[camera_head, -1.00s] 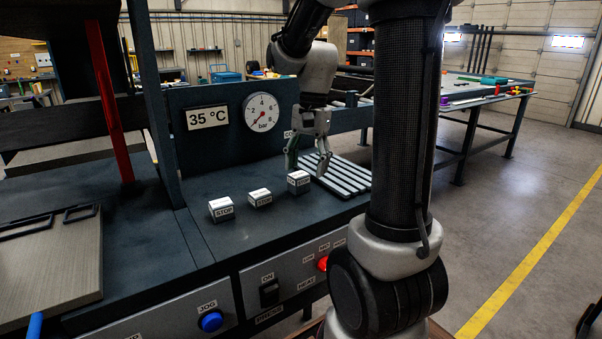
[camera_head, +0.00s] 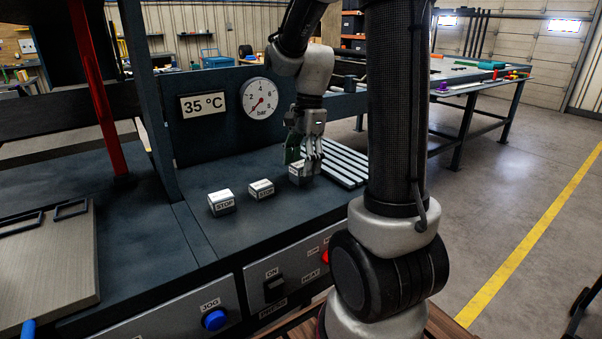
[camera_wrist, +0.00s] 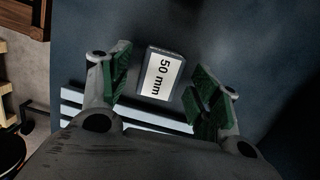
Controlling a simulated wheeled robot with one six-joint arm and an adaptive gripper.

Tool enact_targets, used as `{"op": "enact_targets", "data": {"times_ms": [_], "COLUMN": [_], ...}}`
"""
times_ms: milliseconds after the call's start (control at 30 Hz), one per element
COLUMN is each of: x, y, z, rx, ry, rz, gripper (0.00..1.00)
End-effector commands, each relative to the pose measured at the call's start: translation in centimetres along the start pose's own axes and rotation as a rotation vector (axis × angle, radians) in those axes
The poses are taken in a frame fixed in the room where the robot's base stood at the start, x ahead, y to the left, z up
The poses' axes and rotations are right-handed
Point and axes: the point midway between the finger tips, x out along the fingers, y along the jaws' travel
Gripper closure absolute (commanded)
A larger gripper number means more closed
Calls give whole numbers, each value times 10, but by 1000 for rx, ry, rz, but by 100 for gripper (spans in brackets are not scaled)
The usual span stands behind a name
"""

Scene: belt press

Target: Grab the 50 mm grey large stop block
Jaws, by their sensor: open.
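The 50 mm stop block (camera_wrist: 161,74) is a dark grey block with a white top label reading "50 mm" in the wrist view. In the head view the block (camera_head: 299,170) is the rightmost of three STOP blocks on the dark press deck, partly covered by my gripper (camera_head: 302,160). In the wrist view my gripper (camera_wrist: 160,85) is open, with a green-padded finger on each side of the block and gaps between pads and block. I see no contact with the block.
Two other STOP blocks, one in the middle (camera_head: 261,190) and one at left (camera_head: 221,202), stand on the deck (camera_head: 215,240). Pale slats (camera_head: 345,162) lie just right of the gripper. The gauge panel (camera_head: 225,115) rises behind. A red post (camera_head: 93,90) stands at left.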

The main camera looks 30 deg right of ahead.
Motion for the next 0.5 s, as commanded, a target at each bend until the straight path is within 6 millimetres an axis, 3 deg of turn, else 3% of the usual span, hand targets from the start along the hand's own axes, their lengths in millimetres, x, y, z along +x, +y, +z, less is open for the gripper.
{"op": "enact_targets", "data": {"times_ms": [133, 400, 500], "x": [18, 21, 21], "y": [0, 0, 0], "z": [0, 0, 0], "rx": [-1, -1, -1], "ry": [0, 1, 1], "rz": [1, -1, -1], "gripper": [38, 38, 56]}}
